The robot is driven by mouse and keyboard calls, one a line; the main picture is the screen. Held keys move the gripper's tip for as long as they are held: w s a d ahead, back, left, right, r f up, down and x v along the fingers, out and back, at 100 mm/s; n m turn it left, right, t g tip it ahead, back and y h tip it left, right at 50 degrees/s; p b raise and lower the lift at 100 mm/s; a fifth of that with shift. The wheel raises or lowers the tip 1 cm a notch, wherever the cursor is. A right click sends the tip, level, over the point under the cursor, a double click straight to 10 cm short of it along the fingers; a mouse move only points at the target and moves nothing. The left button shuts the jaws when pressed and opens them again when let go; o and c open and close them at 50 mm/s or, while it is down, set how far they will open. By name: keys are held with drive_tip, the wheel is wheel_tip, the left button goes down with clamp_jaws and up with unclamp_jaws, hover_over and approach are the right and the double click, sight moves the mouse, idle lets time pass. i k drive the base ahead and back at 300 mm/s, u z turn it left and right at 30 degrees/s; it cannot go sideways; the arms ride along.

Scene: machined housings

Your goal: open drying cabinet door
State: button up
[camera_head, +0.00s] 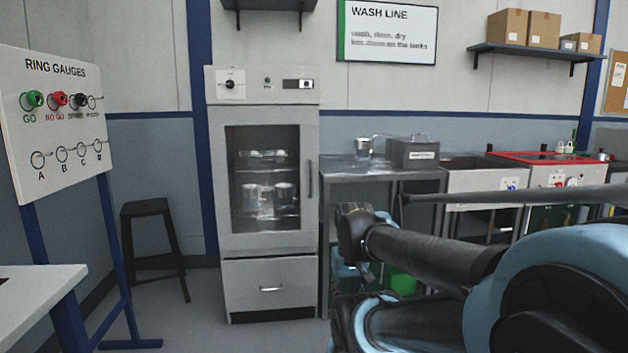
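The drying cabinet (212,190) is a tall light-grey unit standing against the back wall, left of centre. Its door (268,240) has a dark glass window and looks shut. A vertical dark door handle (310,180) runs along the right edge of the door. Through the glass I see shelves with metal parts on them. My arm's blue and black links fill the lower right, and their left end is right of the cabinet in the picture. I cannot make out my gripper's fingers in this view.
A metal table (345,172) stands right beside the cabinet, with a grey box (413,153) on it. A black stool (152,210) and the ring gauges board (60,125) are to the left. A white table corner (35,285) is at lower left. Floor shows before the cabinet.

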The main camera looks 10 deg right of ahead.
sight(307, 116)
drive_tip(key=i, duration=1)
